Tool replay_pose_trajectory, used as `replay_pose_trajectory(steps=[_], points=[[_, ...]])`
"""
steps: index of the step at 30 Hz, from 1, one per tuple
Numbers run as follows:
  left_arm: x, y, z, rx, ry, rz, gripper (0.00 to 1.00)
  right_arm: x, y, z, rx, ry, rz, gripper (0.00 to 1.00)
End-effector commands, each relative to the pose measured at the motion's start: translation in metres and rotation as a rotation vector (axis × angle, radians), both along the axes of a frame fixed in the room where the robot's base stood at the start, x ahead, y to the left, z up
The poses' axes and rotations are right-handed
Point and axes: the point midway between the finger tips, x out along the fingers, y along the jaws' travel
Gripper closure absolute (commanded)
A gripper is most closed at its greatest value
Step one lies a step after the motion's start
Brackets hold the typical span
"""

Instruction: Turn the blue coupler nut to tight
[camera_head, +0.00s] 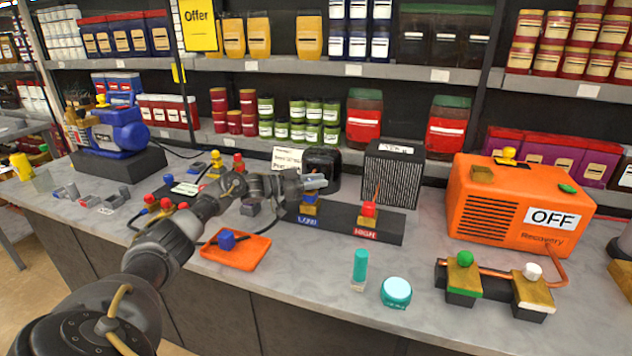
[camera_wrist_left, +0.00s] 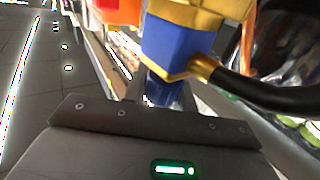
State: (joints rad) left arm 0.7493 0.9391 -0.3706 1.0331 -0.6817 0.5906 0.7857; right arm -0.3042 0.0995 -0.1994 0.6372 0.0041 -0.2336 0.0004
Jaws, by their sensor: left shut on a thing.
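The blue coupler (camera_head: 309,209), with a gold body, stands on the dark manifold block at the label LOW. My left gripper (camera_head: 316,183) is at the top of this coupler and covers part of it. In the left wrist view a blue and gold fitting (camera_wrist_left: 172,45) with a black hose fills the top middle. My left gripper (camera_wrist_left: 160,95) is shut on the blue part below it. The exact contact is blurred and partly hidden. My right gripper is not in view.
A red-capped coupler (camera_head: 369,209) stands at HIGH beside it. An orange tray (camera_head: 250,257) holds a blue piece in front. The orange recovery machine (camera_head: 510,205) reads OFF at the right. A teal cylinder (camera_head: 360,265) and round teal can (camera_head: 396,291) stand near the counter's front.

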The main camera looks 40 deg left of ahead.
Motion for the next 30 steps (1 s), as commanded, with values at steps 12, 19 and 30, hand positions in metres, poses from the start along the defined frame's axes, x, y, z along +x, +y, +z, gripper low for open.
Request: replay_pose_trajectory(steps=[12, 19, 30], points=[[0.000, 0.000, 0.000, 0.000, 0.000, 0.000, 0.51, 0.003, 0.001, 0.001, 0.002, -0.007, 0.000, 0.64], [-0.006, 0.005, -0.002, 0.000, 0.001, 0.001, 0.51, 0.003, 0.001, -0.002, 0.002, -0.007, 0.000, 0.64], [-0.062, 0.045, -0.004, 0.002, 0.002, 0.001, 0.51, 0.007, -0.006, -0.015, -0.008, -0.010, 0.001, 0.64]])
